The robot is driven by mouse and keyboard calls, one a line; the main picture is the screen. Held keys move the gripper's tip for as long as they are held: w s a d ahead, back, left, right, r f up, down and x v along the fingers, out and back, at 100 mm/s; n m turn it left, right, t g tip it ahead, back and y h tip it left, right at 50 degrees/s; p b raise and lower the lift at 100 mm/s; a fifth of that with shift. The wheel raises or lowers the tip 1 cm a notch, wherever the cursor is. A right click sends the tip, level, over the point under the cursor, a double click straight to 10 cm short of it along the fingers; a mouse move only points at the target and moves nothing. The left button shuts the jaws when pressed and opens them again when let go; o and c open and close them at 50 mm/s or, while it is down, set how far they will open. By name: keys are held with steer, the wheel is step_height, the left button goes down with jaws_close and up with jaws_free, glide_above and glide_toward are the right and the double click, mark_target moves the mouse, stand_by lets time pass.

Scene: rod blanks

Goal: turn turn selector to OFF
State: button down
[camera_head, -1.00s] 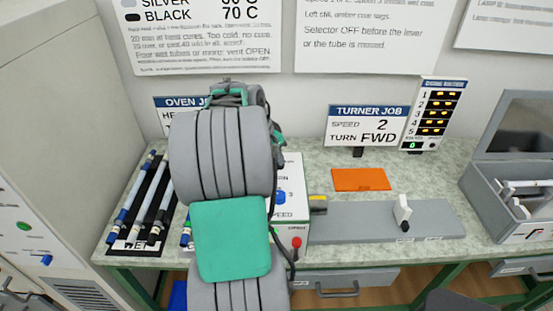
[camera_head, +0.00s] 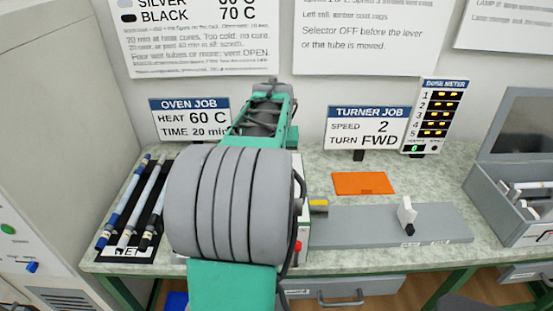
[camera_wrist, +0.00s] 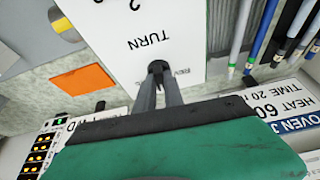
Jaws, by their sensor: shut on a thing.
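The turn selector (camera_wrist: 157,66) is a small dark knob on the white machine panel (camera_wrist: 185,20), beside the word TURN, which appears upside down in the wrist view. My gripper (camera_wrist: 158,76) is shut on this knob, with its two dark fingers meeting at it. A REV label shows just right of the fingertips. The OFF mark and the knob's exact pointing direction are hidden or too small to tell. In the head view my arm covers the selector and most of the panel. The turner job sign (camera_head: 366,127) reads speed 2, turn FWD.
Several rods (camera_head: 122,210) lie on a black mat at left. A grey open box (camera_head: 515,205) stands at right.

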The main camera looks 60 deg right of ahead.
steer(key=shift+r+n, duration=0.15)
steer(key=shift+n, duration=0.15)
steer(key=c, duration=1.4)
jaws_free()
steer(key=shift+c, duration=0.2)
steer(key=v, duration=0.7)
steer(key=shift+r+b, duration=0.25)
steer(key=shift+b, duration=0.15)
steer(key=shift+s, duration=0.1)
steer(key=shift+a, duration=0.1)
